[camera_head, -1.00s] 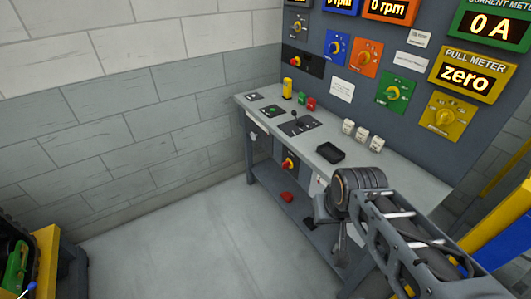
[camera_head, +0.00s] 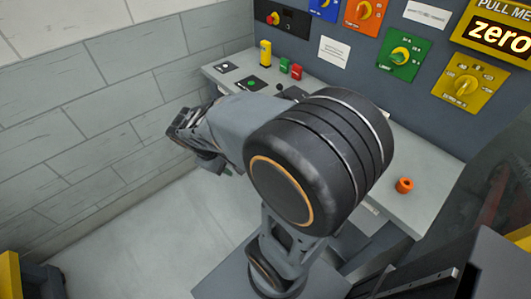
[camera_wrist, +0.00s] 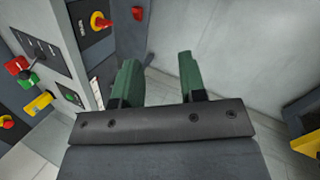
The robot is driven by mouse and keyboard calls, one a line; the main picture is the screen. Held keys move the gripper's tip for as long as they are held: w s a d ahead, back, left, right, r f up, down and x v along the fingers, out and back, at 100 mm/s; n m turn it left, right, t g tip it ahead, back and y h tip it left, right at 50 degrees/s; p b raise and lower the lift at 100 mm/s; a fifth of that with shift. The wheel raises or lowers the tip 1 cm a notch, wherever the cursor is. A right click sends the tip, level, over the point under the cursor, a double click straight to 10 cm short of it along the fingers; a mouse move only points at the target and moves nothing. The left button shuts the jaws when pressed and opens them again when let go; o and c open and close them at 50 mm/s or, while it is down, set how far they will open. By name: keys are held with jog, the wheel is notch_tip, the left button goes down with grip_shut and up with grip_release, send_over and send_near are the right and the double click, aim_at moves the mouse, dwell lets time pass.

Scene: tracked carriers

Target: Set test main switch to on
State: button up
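A red-and-yellow rotary switch (camera_wrist: 100,22) on a black plate shows at the top left of the wrist view, on the bench's front side. A second red-and-yellow rotary switch (camera_head: 273,18) sits on a black plate on the upright panel. I cannot read which label is the test main switch. My gripper (camera_wrist: 158,62) has two green fingers with a wide, empty gap between them. It is apart from both switches. In the head view, my arm hides the lower bench front and the switch there.
The bench (camera_head: 430,195) carries a yellow block (camera_head: 265,53), a green block (camera_head: 284,65), a red block (camera_head: 296,72) and an orange ring-like piece (camera_head: 404,185). A red object (camera_wrist: 138,13) lies beyond the lower switch. Open floor (camera_head: 125,235) lies left of the bench.

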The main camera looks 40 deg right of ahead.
jog(key=w+d+f+n+h+b, duration=0.45)
jog(key=d+f+n+h, duration=0.25)
jog(key=f, duration=0.5)
jog(key=w+d+f+n+h+b, duration=0.45)
jog(key=d+f+n+h, duration=0.25)
jog(key=f, duration=0.5)
jog(key=d, duration=0.8)
jog(key=d+p, duration=0.1)
jog(key=d, duration=0.4)
jog(key=shift+s+f, duration=0.15)
jog(key=shift+f, duration=0.1)
grip_shut()
